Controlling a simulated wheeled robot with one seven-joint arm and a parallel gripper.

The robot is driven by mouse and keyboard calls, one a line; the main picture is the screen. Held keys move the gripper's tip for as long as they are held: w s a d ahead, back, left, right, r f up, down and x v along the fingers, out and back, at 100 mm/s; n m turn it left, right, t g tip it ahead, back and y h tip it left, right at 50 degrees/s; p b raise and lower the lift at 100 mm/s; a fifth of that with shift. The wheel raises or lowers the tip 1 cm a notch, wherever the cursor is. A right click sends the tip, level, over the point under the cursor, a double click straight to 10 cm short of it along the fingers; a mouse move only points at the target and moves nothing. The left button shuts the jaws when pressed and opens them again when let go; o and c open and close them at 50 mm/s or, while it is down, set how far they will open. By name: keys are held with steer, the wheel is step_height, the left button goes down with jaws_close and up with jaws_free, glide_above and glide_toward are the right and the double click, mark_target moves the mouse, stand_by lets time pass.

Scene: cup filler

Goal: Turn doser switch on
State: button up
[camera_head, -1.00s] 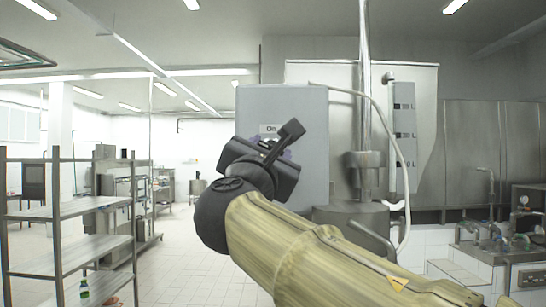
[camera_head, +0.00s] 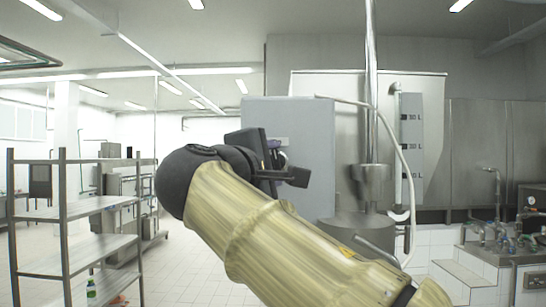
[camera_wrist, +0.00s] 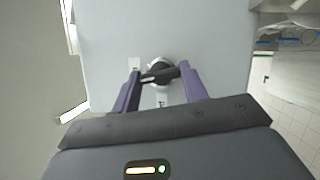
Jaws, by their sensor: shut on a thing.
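The doser switch is a black knob handle (camera_wrist: 160,74) on a round pale base, on the front of a grey control box (camera_wrist: 205,35). In the wrist view, the handle lies nearly crosswise between the two purple fingers of my gripper (camera_wrist: 161,82), which is shut on it. In the head view, my gripper (camera_head: 284,164) is at the face of the same grey box (camera_head: 312,125). There the switch is hidden behind the gripper. Small white labels sit beside the knob in the wrist view, too small to read.
A steel machine with a vertical pipe (camera_head: 371,85) and a hose (camera_head: 405,150) stands right of the box. A metal shelf rack (camera_head: 80,208) stands at the left. Tiled floor (camera_head: 200,275) is free between rack and arm.

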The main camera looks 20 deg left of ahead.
steer(key=shift+m+g+p, duration=0.4)
steer(key=shift+m, duration=0.7)
steer(key=o, duration=1)
steer(key=shift+s, duration=0.1)
steer(key=s+a, duration=0.1)
steer(key=s, duration=0.4)
steer(key=s+b, duration=0.1)
steer(key=s, duration=0.5)
steer(key=s+a+b, duration=0.1)
steer(key=s, duration=0.5)
steer(key=shift+a, duration=0.35)
steer(key=shift+w, duration=0.1)
